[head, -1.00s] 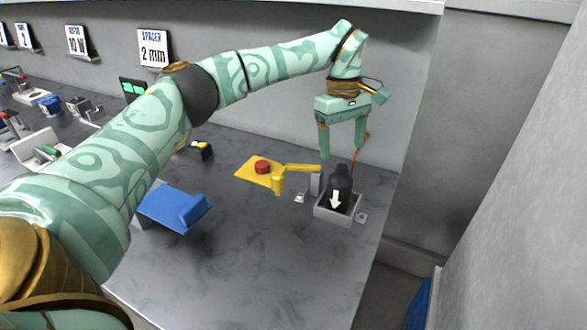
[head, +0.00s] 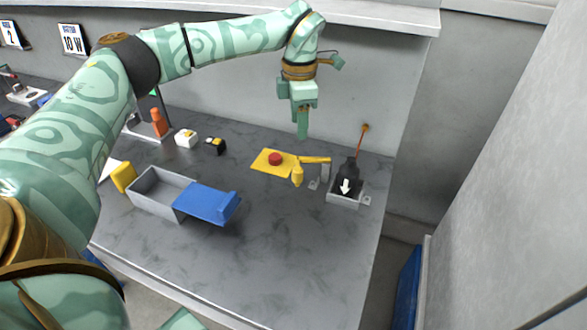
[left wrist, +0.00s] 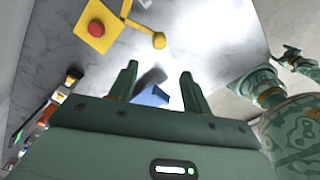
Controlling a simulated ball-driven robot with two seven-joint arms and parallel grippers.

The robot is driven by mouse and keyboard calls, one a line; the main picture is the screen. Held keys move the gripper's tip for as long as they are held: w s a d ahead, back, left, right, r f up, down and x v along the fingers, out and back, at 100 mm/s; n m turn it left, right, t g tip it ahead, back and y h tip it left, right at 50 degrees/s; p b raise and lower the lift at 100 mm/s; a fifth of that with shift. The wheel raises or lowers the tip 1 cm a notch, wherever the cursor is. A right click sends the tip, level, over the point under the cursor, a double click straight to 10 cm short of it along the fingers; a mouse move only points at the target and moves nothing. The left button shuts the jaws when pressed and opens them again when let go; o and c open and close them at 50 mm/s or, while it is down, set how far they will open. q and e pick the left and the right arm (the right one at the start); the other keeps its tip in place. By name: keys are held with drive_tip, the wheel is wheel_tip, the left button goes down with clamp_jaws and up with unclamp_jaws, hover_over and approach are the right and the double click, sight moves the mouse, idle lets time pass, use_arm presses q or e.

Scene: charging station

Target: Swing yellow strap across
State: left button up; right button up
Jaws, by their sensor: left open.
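The yellow strap (head: 315,159) is a thin bar reaching right from the yellow plate with a red button (head: 275,159). A yellow knob (head: 297,176) hangs at the strap's near left end; it also shows in the left wrist view (left wrist: 158,41). The strap's right end is at a small grey post (head: 325,173), beside a grey tray (head: 345,203) holding a black piece with a white arrow (head: 347,180). My left gripper (head: 303,128) is open and empty, above and behind the plate, apart from the strap. Its two fingers (left wrist: 157,82) point down over the bench.
A grey bin (head: 148,196) with a blue piece (head: 208,204) across its right end stands at the front left. A white block (head: 186,138), a black-and-yellow block (head: 216,145) and an orange object (head: 159,122) stand behind. The bench's front right is clear.

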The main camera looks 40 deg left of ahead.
sight(297, 169)
use_arm(q)
wheel_tip(297, 169, down, 15)
drive_tip(key=b, duration=0.4)
drive_tip(key=shift+s+a+r, duration=0.1)
drive_tip(key=shift+r, duration=0.1)
drive_tip(key=shift+f, duration=0.45)
use_arm(e)
drive_tip(key=shift+g, duration=0.3)
drive_tip(key=f, duration=0.1)
drive_tip(key=s+f, duration=0.1)
drive_tip(key=f, duration=0.1)
drive_tip(key=s+f, duration=0.1)
drive_tip(key=shift+s+a+f, duration=0.1)
drive_tip(key=shift+a+f, duration=0.05)
drive_tip(key=shift+a, duration=0.2)
drive_tip(key=shift+d, duration=0.1)
use_arm(q)
clamp_jaws()
use_arm(e)
drive_tip(key=shift+d, duration=0.2)
